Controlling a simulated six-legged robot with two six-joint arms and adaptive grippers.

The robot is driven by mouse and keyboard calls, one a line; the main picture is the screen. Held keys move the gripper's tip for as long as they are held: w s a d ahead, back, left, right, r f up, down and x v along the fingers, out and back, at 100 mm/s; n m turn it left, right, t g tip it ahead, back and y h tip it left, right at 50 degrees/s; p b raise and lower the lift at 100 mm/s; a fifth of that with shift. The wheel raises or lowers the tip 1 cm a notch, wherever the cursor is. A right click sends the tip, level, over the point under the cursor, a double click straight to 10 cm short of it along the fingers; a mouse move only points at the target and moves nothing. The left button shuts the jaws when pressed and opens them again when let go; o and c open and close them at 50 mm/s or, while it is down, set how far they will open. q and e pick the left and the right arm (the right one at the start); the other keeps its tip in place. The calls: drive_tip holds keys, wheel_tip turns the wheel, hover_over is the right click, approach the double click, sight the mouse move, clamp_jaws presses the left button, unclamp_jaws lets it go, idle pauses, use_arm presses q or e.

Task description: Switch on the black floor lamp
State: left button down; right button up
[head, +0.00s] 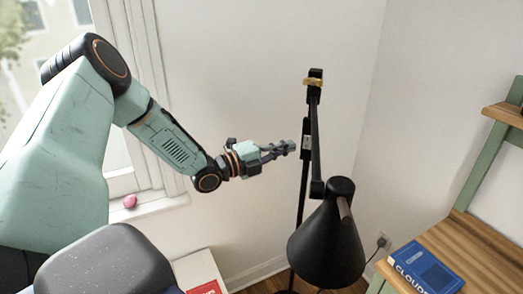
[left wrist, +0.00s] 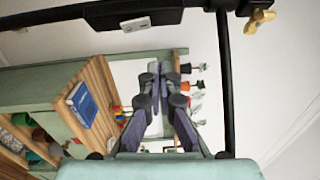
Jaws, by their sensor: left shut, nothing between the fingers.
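The black floor lamp (head: 328,245) stands right of centre in the head view, with its cone shade hanging low and no glow showing. Its thin pole carries a small dark box with a light grey part (head: 306,142), which looks like a switch. The box also shows at the top of the left wrist view (left wrist: 135,14). A brass knob (head: 314,83) sits near the pole's top. My left gripper (head: 291,147) is shut and empty, pointing at the pole just left of the box; contact cannot be told. Its closed fingers show in the left wrist view (left wrist: 162,72). My right gripper is out of view.
A wooden desk (head: 466,232) with a blue book (head: 426,266) stands at the right. A pink object (head: 130,201) sits on the window sill at left. A white surface with a red item (head: 204,287) is at the bottom. Bare wall lies behind the lamp.

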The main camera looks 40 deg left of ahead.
use_arm(q)
drive_tip(key=p+v, duration=0.3)
drive_tip(key=v, duration=0.3)
drive_tip(key=shift+r+p, duration=0.4)
drive_tip(key=shift+r, duration=0.05)
drive_tip(key=shift+s+a, duration=0.1)
drive_tip(key=shift+a, duration=0.05)
drive_tip(key=shift+f, duration=0.1)
